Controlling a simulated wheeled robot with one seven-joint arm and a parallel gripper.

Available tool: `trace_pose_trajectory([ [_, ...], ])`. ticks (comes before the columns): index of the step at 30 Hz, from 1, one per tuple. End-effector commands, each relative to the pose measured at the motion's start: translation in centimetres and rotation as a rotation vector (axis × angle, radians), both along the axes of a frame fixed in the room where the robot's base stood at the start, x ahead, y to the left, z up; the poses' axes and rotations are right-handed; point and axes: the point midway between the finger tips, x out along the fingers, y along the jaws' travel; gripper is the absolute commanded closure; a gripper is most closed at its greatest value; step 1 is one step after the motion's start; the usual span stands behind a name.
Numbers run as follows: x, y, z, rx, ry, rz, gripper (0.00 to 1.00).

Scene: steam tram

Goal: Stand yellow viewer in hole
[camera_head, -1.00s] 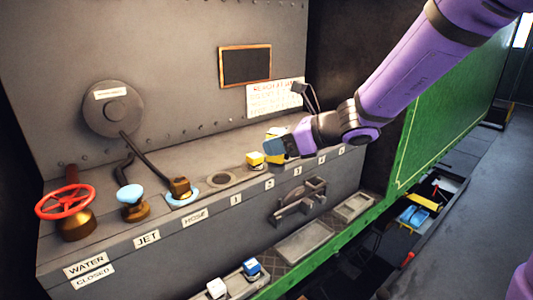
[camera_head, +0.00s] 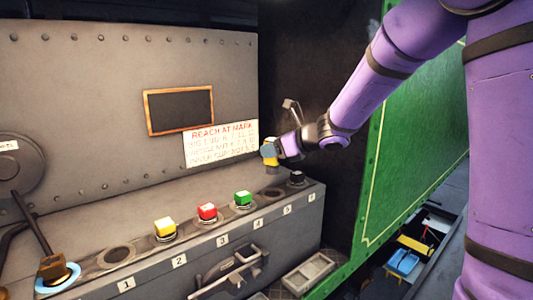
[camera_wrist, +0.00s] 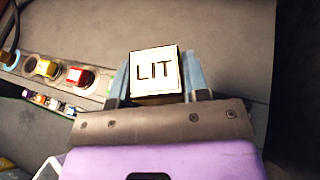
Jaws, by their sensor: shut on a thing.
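My gripper (camera_head: 274,152) is shut on the yellow viewer (camera_head: 269,158) and holds it in the air above the back right of the grey bench. In the wrist view the viewer (camera_wrist: 156,72) sits between the two blue-grey fingers, its pale face reading LIT. A dark round hole (camera_head: 272,195) lies in the bench top behind label 5, below the held viewer and apart from it. Another empty ringed hole (camera_head: 117,256) is behind label 1. Whether anything lies deep inside either hole cannot be told.
A yellow block (camera_head: 165,228), a red block (camera_head: 207,212) and a green block (camera_head: 243,199) stand in ringed places behind labels 2, 3 and 4. A dark piece (camera_head: 297,179) stands behind label 6. A black lever (camera_head: 292,105) is behind my gripper; the green panel (camera_head: 420,130) is to the right.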

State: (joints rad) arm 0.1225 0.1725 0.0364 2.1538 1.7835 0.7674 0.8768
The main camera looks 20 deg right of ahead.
Motion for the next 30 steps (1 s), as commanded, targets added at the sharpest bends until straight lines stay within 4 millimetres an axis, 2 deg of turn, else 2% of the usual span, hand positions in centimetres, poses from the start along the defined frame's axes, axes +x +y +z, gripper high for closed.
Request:
trace_pose_trajectory([
  [30, 0.0, 0.0, -5.6, 0.001, 0.001, 0.001, 0.95],
])
